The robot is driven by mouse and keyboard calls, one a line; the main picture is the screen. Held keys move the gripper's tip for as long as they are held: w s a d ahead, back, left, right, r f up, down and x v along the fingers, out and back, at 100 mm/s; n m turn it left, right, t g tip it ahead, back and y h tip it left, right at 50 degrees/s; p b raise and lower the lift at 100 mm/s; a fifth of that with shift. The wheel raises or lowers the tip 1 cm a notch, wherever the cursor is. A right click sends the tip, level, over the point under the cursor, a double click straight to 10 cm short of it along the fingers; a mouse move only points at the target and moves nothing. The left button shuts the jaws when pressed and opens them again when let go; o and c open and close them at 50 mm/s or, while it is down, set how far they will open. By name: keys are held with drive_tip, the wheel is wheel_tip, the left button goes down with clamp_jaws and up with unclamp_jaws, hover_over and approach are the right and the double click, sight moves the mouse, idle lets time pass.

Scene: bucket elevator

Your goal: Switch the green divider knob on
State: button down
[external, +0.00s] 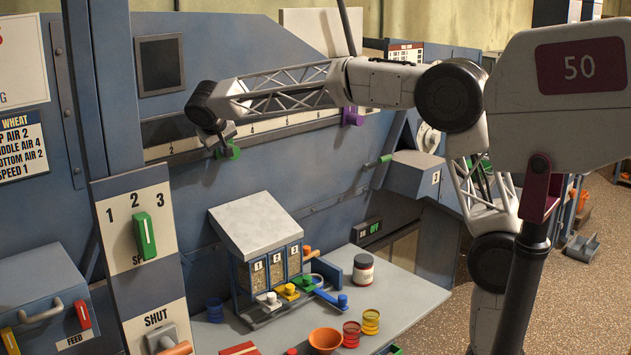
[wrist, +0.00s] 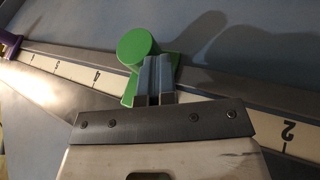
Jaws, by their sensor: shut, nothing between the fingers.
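The green divider knob (external: 228,150) sits on a pale numbered scale strip (external: 172,148) along the sloping blue-grey panel. In the wrist view the knob (wrist: 138,48) has a round top and a flat green base. My gripper (external: 221,140) is at the knob, reaching down from the arm's end. In the wrist view its shut, empty fingers (wrist: 155,62) lie right beside the round top, over the green base. I cannot tell whether they touch it. In the wrist view a "4" shows left of the knob and a "2" right of it; the scale between is hidden.
A purple knob (external: 352,117) sits farther right along the rail. A green speed switch (external: 145,236) is on the post at left. Below, a bench (external: 410,292) holds a numbered sample box (external: 256,225), a jar (external: 363,270) and small cups. Open air lies between bench and rail.

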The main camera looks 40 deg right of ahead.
drive_tip(key=d, duration=0.6)
drive_tip(key=shift+d, duration=0.15)
drive_tip(key=shift+a+r, duration=0.1)
drive_tip(key=shift+a, duration=0.35)
drive_tip(key=a, duration=0.3)
drive_tip(key=shift+r, duration=0.3)
drive_tip(key=v, duration=1)
drive_tip(key=shift+s, duration=0.1)
